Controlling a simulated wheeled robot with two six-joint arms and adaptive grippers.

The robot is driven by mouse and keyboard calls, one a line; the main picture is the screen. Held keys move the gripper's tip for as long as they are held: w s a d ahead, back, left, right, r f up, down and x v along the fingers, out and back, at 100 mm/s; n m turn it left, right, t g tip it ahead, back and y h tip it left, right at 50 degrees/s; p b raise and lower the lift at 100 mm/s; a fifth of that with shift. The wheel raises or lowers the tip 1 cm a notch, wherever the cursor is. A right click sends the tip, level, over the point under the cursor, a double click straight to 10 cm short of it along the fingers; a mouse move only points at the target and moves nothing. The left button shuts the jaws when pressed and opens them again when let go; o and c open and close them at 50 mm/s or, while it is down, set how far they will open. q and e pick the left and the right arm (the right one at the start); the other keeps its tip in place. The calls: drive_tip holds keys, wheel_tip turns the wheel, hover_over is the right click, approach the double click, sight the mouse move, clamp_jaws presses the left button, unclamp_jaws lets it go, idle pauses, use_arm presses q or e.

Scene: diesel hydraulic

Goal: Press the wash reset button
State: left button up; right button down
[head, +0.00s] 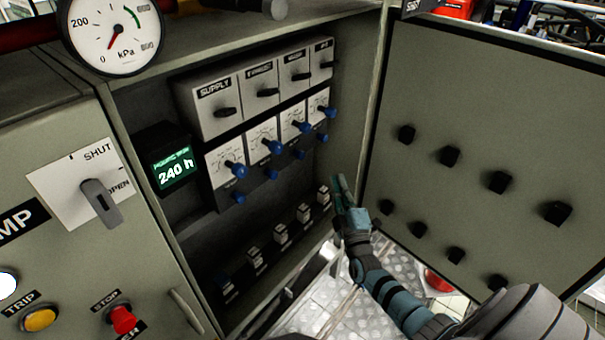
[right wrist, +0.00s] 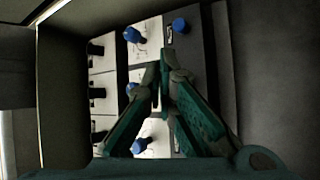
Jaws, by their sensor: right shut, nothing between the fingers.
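The open cabinet has a panel with four columns of labels, black levers and dials with blue knobs. The first label reads SUPPLY (head: 214,88). The third label is small and could read WASH (head: 292,59), though I cannot be sure. Small blue buttons sit under the dials, including one in the third column (head: 298,154). My right gripper (head: 341,183) is shut and empty at the cabinet's right opening, right of and below the buttons. In the right wrist view its fingers (right wrist: 164,75) overlap the panel, near blue knobs (right wrist: 131,35) and one blue button (right wrist: 180,26). Contact cannot be told.
The cabinet door (head: 470,130) stands open on the right with several black knobs. A row of breakers (head: 281,234) lies low inside the cabinet. A green display (head: 174,169) reads 240 h. A pressure gauge (head: 112,32), SHUT/OPEN lever (head: 101,203) and red stop button (head: 123,320) are at left.

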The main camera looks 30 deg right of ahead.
sight(299, 155)
use_arm(q)
drive_tip(key=shift+a+f, duration=0.1)
drive_tip(key=shift+f, duration=0.2)
use_arm(e)
drive_tip(key=shift+d+r+t+h, duration=0.15)
drive_tip(key=shift+r, duration=0.35)
drive_tip(key=shift+d+r+t+h, duration=0.15)
drive_tip(key=shift+r, duration=0.3)
use_arm(q)
wheel_tip(299, 155, down, 6)
drive_tip(key=w+a+b, duration=0.1)
drive_tip(key=a+b, duration=0.1)
drive_tip(key=b, duration=0.4)
drive_tip(key=shift+w+a+r+y, duration=0.15)
drive_tip(key=shift+w+a+y, duration=0.05)
drive_tip(key=shift+y, duration=0.1)
use_arm(e)
drive_tip(key=w+a, duration=0.2)
drive_tip(key=w, duration=0.6)
drive_tip(key=shift+w+a, duration=0.2)
drive_tip(key=shift+a, duration=0.1)
